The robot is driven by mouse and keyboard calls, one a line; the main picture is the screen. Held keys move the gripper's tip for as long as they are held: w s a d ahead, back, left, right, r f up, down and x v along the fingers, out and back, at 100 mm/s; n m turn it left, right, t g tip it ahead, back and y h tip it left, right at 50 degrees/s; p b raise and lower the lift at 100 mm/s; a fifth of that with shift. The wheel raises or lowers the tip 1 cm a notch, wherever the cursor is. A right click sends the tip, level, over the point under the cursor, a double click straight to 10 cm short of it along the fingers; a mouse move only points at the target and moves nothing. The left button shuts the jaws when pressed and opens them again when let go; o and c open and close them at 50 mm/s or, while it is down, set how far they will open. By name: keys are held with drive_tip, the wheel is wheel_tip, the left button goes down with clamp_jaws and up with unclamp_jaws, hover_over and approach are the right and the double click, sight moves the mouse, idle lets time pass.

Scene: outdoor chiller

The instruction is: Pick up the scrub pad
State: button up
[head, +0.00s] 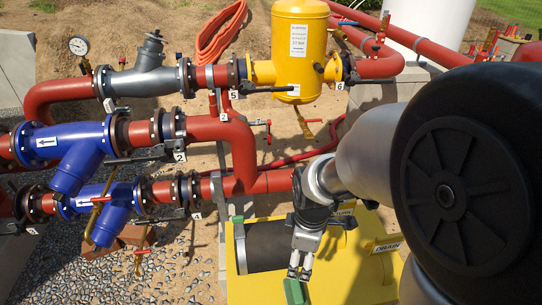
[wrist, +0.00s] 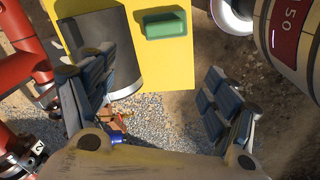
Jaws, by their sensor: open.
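The scrub pad is a small green block (head: 295,291) lying on the yellow surface at the bottom of the head view. In the wrist view the green scrub pad (wrist: 165,24) lies flat on the yellow panel near the top, between the two fingers but farther off. My gripper (head: 300,268) points down just above the pad in the head view. In the wrist view its two fingers (wrist: 155,95) are wide apart with nothing between them. I cannot tell the exact gap between fingertips and pad.
Red pipes (head: 240,150) with blue strainers (head: 75,150) and valves stand at the left. A yellow tank (head: 300,45) stands behind. Gravel lies below.

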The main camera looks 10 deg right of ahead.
sight(297, 288)
drive_tip(key=o, duration=0.4)
drive_tip(key=f+n, duration=0.1)
drive_tip(key=f, duration=0.1)
drive_tip(key=w+f+n, duration=0.1)
drive_tip(key=f+n, duration=0.1)
drive_tip(key=f, duration=0.1)
drive_tip(key=f+n+g, duration=0.1)
drive_tip(key=f, duration=0.2)
drive_tip(key=shift+w+a, duration=0.15)
drive_tip(key=shift+a, duration=0.05)
drive_tip(key=shift+c, duration=0.2)
wheel_tip(297, 288, down, 12)
drive_tip(key=b, duration=0.3)
drive_tip(key=shift+r, duration=0.1)
drive_tip(key=f, duration=0.2)
drive_tip(key=f+b, duration=0.1)
drive_tip(key=d+f+b, duration=0.1)
drive_tip(key=f, duration=0.1)
drive_tip(key=shift+f, duration=0.3)
drive_tip(key=shift+r, duration=0.1)
drive_tip(key=shift+c, duration=0.4)
drive_tip(key=c, duration=0.8)
drive_tip(key=shift+c, duration=0.2)
drive_tip(key=shift+r, duration=0.1)
wheel_tip(297, 288, up, 20)
drive_tip(key=p, duration=0.5)
drive_tip(key=shift+p, duration=0.3)
